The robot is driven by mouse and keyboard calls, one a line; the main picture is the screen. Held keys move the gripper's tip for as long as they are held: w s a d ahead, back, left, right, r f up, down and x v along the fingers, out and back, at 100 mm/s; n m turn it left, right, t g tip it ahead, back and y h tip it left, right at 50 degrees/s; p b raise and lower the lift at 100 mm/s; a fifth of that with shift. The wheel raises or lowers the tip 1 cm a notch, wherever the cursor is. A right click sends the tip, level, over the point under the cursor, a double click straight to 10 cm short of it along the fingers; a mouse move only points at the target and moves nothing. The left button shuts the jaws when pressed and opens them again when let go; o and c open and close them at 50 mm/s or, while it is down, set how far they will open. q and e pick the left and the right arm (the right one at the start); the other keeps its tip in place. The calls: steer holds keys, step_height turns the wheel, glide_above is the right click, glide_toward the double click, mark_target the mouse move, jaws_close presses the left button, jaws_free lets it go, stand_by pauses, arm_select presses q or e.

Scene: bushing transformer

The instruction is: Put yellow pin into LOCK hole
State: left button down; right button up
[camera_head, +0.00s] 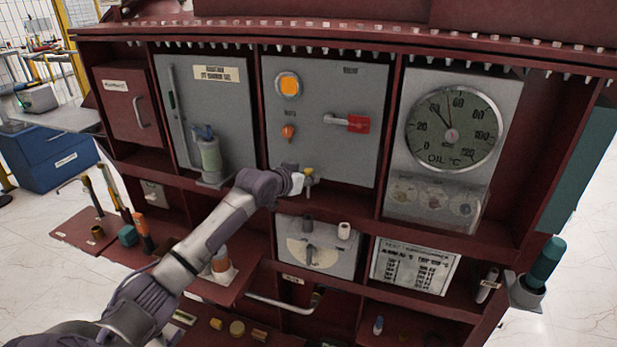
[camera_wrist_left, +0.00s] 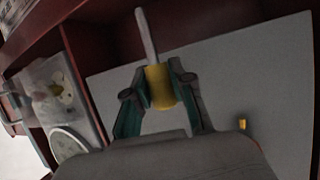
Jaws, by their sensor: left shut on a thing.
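My left gripper (camera_head: 300,182) is shut on the yellow pin (camera_head: 309,172), in front of the lower part of the grey middle panel (camera_head: 345,95). In the left wrist view the yellow pin (camera_wrist_left: 160,86) sits between the two fingers, with its grey shaft (camera_wrist_left: 146,36) pointing away from the gripper (camera_wrist_left: 160,90). The pin looks clear of the panel, but its exact gap is hard to judge. I cannot make out a hole marked LOCK in either view. My right gripper is not in view.
The middle panel carries an orange lamp (camera_head: 288,84), an orange knob (camera_head: 288,131) and a red-based handle (camera_head: 357,124). A small dial panel (camera_head: 312,258) is below the gripper. An oil gauge (camera_head: 453,132) is right. A shelf lip runs beneath the panels.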

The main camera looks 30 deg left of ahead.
mark_target(308, 197)
arm_select(q)
step_height(308, 197, down, 4)
steer(key=shift+f+b, duration=0.15)
steer(key=shift+b, duration=1)
steer(key=shift+f+b, duration=0.35)
steer(key=shift+f, duration=0.4)
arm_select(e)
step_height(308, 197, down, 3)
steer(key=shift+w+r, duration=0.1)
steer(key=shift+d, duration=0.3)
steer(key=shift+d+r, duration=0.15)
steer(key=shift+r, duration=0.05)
